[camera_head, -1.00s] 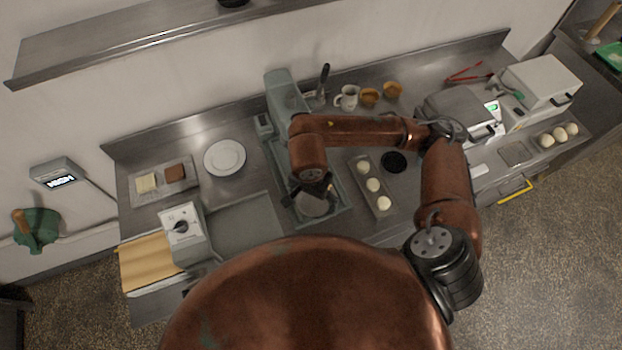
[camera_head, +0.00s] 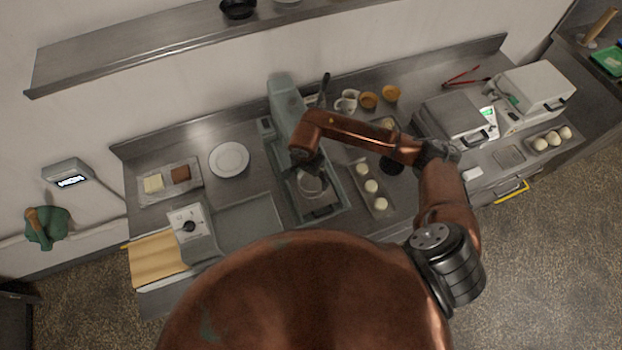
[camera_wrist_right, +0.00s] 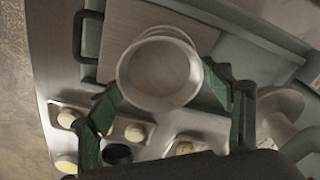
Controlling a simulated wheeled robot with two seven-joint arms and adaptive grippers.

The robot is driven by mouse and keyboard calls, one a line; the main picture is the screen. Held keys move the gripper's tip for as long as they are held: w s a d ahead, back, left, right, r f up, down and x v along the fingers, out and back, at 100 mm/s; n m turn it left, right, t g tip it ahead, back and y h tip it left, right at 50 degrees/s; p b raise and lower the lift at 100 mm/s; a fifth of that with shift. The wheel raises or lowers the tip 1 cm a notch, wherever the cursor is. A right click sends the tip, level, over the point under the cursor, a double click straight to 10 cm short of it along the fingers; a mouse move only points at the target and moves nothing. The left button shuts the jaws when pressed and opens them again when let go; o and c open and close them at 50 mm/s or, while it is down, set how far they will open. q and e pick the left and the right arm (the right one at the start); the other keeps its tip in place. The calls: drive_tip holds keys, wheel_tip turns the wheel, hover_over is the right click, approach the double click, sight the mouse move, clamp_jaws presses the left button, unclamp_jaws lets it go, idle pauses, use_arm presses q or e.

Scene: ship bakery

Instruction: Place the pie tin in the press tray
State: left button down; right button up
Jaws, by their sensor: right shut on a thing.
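The pie tin (camera_wrist_right: 158,75) is a pale, round, shallow tin, seen from its open side in the right wrist view. My right gripper (camera_wrist_right: 165,95) is shut on it, with green finger pads at its two sides. In the head view my right gripper (camera_head: 311,174) holds the tin (camera_head: 312,188) over the grey-green press (camera_head: 284,98). The press tray (camera_head: 322,212) lies below, with a dark handle at its front; it also shows behind the tin in the wrist view (camera_wrist_right: 122,42). I cannot tell the gap between tin and tray. My left gripper is out of view.
A tray of dough balls (camera_head: 382,209) stands close to the right of the press. A white plate (camera_head: 229,159) and a dial machine (camera_head: 190,228) stand to the left. Cups (camera_head: 346,103) stand behind. My right arm spans the counter above the dough balls.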

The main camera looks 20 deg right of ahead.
sight(311, 180)
drive_tip(key=shift+w+f, duration=0.2)
wheel_tip(311, 180, down, 3)
drive_tip(key=shift+w+d+f+p, duration=0.1)
drive_tip(key=shift+w+f+p, duration=0.1)
drive_tip(key=shift+p, duration=0.75)
drive_tip(key=shift+f, duration=0.1)
drive_tip(key=shift+f+b, duration=0.1)
drive_tip(key=shift+b, duration=0.2)
drive_tip(key=o, duration=1.1)
